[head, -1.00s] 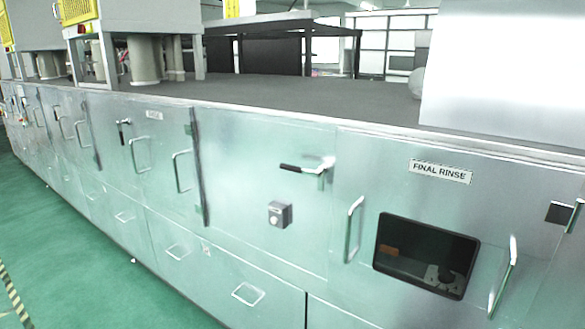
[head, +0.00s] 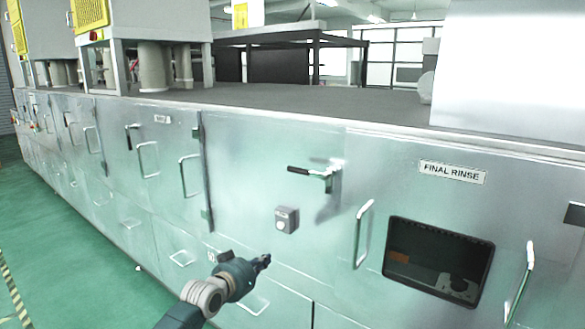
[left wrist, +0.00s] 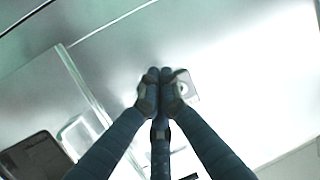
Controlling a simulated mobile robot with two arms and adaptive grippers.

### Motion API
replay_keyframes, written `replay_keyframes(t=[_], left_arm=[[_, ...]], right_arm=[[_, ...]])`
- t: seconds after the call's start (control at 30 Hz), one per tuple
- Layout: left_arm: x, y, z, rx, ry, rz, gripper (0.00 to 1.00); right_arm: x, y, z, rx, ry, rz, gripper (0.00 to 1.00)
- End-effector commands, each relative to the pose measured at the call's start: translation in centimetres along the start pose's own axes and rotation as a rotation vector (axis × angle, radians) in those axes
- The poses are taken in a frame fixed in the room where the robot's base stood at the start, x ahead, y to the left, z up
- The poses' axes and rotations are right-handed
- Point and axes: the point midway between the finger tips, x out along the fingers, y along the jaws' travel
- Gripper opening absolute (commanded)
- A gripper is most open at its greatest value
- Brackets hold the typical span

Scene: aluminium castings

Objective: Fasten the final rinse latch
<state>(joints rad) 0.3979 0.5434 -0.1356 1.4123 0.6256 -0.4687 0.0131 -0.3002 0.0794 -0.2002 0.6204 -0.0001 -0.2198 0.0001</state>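The final rinse panel carries a "FINAL RINSE" label (head: 453,172) at the right of the head view. To its left, a latch (head: 329,177) with a black-gripped lever (head: 298,170) is mounted near the door seam. The lever points left, nearly level. I cannot tell whether the latch is engaged. My left gripper (head: 265,261) is below and left of the latch, apart from it, in front of the lower panels. In the left wrist view its fingers (left wrist: 160,76) converge with tips together and nothing visible between them. The latch is not clearly visible there. My right gripper is out of view.
A small grey switch box (head: 287,219) sits below the latch, and shows behind my fingertips in the left wrist view (left wrist: 187,86). A vertical door handle (head: 361,233) and dark window (head: 437,262) are to the right. Green floor (head: 75,270) is open at left.

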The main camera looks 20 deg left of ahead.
Motion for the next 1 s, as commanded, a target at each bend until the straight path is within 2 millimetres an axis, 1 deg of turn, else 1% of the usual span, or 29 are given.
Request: replay_keyframes(t=[0.03,0.07,0.1,0.17,0.2,0.3,0.4,0.5,0.6,0.87,1.0], left_arm=[[-0.5,0.4,-4.8,0.007,0.066,0.021,0.00],[-1.0,0.8,-7.4,0.010,0.100,0.034,0.00],[-1.8,1.4,-10.7,0.013,0.143,0.054,0.00],[-3.2,2.3,-15.2,0.021,0.204,0.083,0.00],[-4.2,2.9,-17.9,0.027,0.240,0.102,0.00],[-6.8,4.5,-23.2,0.043,0.314,0.146,0.00],[-8.9,5.7,-26.8,0.059,0.367,0.178,0.00],[-10.3,6.5,-28.7,0.069,0.394,0.197,0.00],[-10.8,6.8,-29.5,0.072,0.405,0.204,0.00],[-10.9,6.8,-29.6,0.072,0.406,0.205,0.00],[-10.5,6.9,-29.8,0.070,0.406,0.205,0.00]], right_arm=[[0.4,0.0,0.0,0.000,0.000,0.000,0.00],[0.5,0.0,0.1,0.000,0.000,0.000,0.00],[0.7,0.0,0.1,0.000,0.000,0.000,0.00],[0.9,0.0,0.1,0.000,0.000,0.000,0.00],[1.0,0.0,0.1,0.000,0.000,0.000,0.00],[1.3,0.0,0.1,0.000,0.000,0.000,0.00],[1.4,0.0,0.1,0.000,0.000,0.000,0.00],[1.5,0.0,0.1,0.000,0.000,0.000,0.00],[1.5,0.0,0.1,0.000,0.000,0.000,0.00],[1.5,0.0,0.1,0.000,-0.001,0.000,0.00],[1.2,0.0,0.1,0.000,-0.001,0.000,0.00]])
